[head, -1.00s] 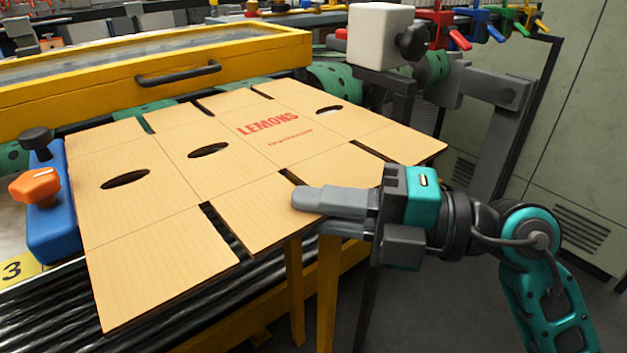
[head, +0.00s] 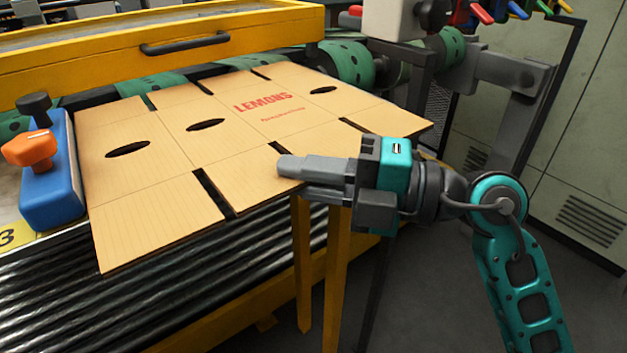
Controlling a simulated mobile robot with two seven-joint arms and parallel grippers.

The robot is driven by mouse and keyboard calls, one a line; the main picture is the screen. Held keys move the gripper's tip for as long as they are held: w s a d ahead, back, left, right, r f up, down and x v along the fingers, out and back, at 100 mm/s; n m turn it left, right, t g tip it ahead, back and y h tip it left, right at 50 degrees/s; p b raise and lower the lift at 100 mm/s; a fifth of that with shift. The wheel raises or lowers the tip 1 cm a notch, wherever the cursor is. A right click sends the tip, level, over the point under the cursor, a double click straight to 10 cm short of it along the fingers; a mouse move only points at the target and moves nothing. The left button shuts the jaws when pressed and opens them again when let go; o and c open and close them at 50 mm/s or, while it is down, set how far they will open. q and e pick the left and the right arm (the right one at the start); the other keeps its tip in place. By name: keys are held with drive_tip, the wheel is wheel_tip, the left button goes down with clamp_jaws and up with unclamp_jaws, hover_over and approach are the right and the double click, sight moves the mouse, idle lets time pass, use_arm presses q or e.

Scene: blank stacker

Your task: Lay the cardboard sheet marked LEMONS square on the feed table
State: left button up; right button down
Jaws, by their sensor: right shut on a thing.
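The cardboard sheet (head: 215,152) is a flat tan blank with red LEMONS print, dark slots and oval hand holes. It lies over the feed table (head: 190,275), whose dark rollers show in front of its near edge. The sheet sits at a slight angle to the table, and its right end sticks out past the table's right side. My right gripper (head: 290,170) is shut on the sheet's near right edge, one finger above the board and the other mostly hidden below. My left gripper is not in view.
A blue side guide (head: 50,175) with an orange knob (head: 30,149) stands against the sheet's left edge. A yellow-framed cover with a black handle (head: 185,44) runs behind it. A white block (head: 393,18) and green perforated belts (head: 345,65) stand beyond the sheet. Floor is open at right.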

idle(0.3)
drive_tip(key=shift+f, duration=0.45)
drive_tip(key=c, duration=1.1)
unclamp_jaws()
drive_tip(key=shift+r, duration=0.1)
drive_tip(key=o, duration=0.8)
